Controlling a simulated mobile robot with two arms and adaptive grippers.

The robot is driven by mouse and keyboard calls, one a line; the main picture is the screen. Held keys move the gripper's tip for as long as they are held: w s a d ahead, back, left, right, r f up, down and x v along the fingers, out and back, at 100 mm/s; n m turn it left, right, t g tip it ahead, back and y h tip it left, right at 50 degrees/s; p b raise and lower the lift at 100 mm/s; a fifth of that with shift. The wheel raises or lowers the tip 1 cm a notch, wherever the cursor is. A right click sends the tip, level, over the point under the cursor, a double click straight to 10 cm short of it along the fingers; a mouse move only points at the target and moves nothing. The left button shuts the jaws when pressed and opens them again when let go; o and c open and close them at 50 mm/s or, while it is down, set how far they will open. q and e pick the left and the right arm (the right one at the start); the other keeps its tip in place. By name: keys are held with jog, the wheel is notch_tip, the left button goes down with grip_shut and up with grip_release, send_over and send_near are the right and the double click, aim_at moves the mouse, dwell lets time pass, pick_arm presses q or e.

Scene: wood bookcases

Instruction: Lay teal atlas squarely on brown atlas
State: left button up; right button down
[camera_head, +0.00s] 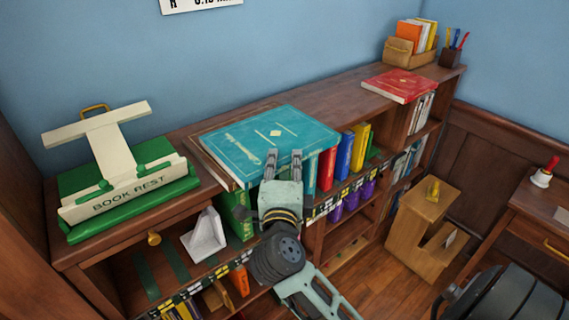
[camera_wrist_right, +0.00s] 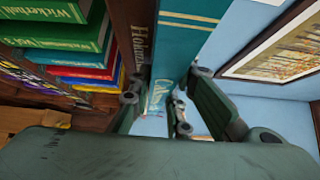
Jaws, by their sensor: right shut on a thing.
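The teal atlas (camera_head: 262,138) lies flat over the brown atlas (camera_head: 216,168) on top of the bookcase. A strip of the brown atlas shows along the left side and back of the teal one, so their edges do not line up in the head view. My right gripper (camera_head: 284,165) is shut on the front edge of the teal atlas. In the right wrist view, my right gripper's fingers (camera_wrist_right: 160,100) are at the teal spine (camera_wrist_right: 185,35), with the brown spine (camera_wrist_right: 136,30) close beside it. Whether the two covers touch is unclear. My left gripper is not in view.
A green book rest (camera_head: 130,185) stands to the left on the top. A red book (camera_head: 399,85) lies farther right, with a wooden box (camera_head: 408,48) and pen cup (camera_head: 451,56) beyond. Bare top (camera_head: 340,100) lies between.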

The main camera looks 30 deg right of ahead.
jog(key=shift+r, duration=0.1)
jog(key=c, duration=1.6)
grip_release()
jog(key=shift+s, duration=0.1)
jog(key=shift+c, duration=0.2)
jog(key=shift+a, duration=0.1)
jog(key=b+v, duration=0.3)
jog(key=v, duration=0.9)
